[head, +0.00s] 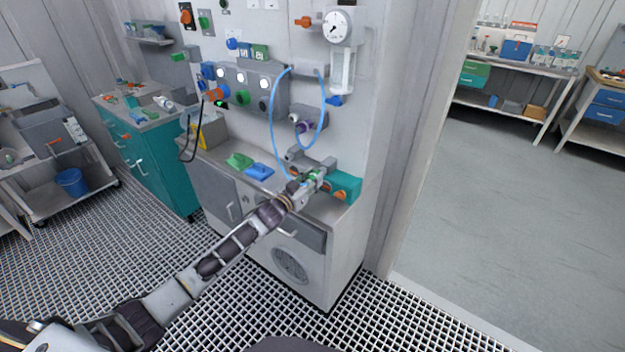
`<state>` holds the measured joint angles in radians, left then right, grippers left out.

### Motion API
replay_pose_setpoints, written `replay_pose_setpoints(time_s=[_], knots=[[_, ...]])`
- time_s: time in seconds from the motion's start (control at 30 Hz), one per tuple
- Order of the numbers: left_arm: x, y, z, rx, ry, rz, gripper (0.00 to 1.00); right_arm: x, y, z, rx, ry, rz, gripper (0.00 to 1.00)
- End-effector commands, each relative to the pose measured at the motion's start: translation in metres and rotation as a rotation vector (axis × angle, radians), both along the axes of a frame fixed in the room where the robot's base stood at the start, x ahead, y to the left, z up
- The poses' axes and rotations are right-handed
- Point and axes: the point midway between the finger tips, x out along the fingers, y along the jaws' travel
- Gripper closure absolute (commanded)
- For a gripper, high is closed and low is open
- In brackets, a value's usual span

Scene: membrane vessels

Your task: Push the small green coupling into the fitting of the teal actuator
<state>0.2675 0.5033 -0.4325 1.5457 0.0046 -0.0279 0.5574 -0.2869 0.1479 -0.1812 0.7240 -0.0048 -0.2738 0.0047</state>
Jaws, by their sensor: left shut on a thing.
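The teal actuator (346,187) sits at the right end of the grey counter, against the wall panel. My left arm reaches in from the lower left, and my left gripper (316,178) is at the actuator's left side. It is shut on the small green coupling (314,176), of which only a little green shows between the fingers. The coupling is close to the actuator; I cannot tell whether it touches the fitting, which the gripper mostly hides. My right gripper is not in view.
A blue hose (273,125) loops down the panel to near my left gripper. A green piece (240,161) and a blue piece (259,171) lie on the counter to the left. A gauge (338,27) and a control box with knobs (250,87) are on the panel above.

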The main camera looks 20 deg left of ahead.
Motion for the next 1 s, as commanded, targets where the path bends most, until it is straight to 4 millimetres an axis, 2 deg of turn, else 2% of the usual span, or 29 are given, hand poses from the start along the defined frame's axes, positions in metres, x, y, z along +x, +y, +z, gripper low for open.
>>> replay_pose_setpoints(time_s=[0.3, 0.53, 0.63, 1.0], knots=[[-0.001, 0.000, -0.002, 0.000, 0.003, 0.000, 1.00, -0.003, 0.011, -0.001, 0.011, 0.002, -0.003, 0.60], [-0.001, 0.000, -0.002, 0.000, 0.003, 0.000, 1.00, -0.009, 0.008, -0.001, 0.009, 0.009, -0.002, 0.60], [-0.001, 0.000, -0.002, 0.000, 0.003, 0.000, 1.00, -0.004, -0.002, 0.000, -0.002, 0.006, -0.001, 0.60], [-0.001, -0.001, -0.001, -0.002, 0.003, -0.001, 1.00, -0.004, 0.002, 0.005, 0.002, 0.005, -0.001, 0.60]])
